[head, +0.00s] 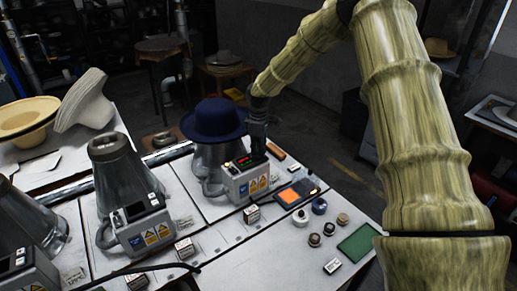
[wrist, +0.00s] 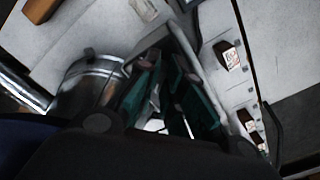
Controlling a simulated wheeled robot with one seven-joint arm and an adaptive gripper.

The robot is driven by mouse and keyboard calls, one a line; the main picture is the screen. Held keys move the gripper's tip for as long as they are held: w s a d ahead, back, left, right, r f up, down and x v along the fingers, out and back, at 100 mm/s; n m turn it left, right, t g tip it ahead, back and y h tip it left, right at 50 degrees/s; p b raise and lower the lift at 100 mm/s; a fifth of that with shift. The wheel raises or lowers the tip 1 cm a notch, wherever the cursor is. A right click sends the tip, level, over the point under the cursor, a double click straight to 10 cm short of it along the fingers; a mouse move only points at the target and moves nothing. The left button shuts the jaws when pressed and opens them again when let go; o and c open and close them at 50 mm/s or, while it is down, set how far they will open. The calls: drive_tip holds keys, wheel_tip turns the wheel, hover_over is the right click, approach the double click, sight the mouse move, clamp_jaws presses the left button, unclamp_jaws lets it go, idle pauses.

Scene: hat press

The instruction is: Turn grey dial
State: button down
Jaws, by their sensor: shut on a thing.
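The grey control box (head: 243,185) of the right-hand hat press has a small red-lit display and yellow and blue labels on its front. My gripper (head: 258,152) points down at the right end of the box top, beside the display. In the wrist view its two teal-padded fingers (wrist: 172,85) reach toward the box, close together. They are shut on a small part there, which I take to be the grey dial. The fingers hide the dial in both views, so its angle cannot be seen.
A dark blue hat (head: 215,120) sits on the metal press just left of my gripper. An orange-screened device (head: 293,195), small round tins and a green mat (head: 358,243) lie to the right.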

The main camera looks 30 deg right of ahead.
drive_tip(key=shift+w+d+n, duration=0.1)
drive_tip(key=shift+n, duration=0.4)
drive_tip(key=c, duration=1.5)
unclamp_jaws()
drive_tip(key=shift+c, duration=0.2)
wheel_tip(320, 180, up, 12)
